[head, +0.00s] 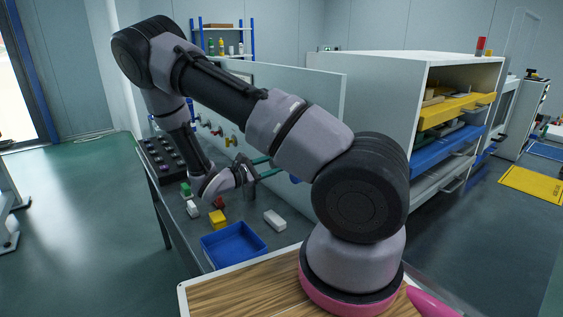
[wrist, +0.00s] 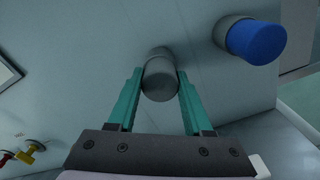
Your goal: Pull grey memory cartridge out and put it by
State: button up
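The grey memory cartridge (wrist: 160,76) is a grey cylinder standing out from the pale upright panel (wrist: 85,65) in the wrist view. My gripper (wrist: 160,82) has its two teal fingers on either side of the cartridge, with the tips near the panel. The cartridge nearly fills the gap; I cannot tell whether both fingers press on it. In the head view my gripper (head: 266,168) reaches towards the panel (head: 290,92), and my arm hides the cartridge there.
A blue-ended cylinder (wrist: 255,40) sticks out close to the right finger. Yellow and red knobs (wrist: 30,152) are at lower left. On the bench are an open blue tray (head: 235,244), a white block (head: 275,220), a yellow block (head: 218,220) and a dark rack (head: 163,157).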

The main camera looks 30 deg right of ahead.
grip_shut()
jog(key=shift+o, duration=1.6)
grip_release()
grip_shut()
jog(key=shift+s+a, duration=0.15)
jog(key=shift+a, duration=0.75)
jog(key=shift+s+a, duration=0.2)
jog(key=shift+a, duration=0.7)
jog(key=shift+s+a, duration=0.15)
jog(key=shift+a, duration=0.75)
jog(key=a, duration=0.2)
jog(key=s+a, duration=0.1)
jog(key=a, duration=0.1)
jog(key=shift+a, duration=0.3)
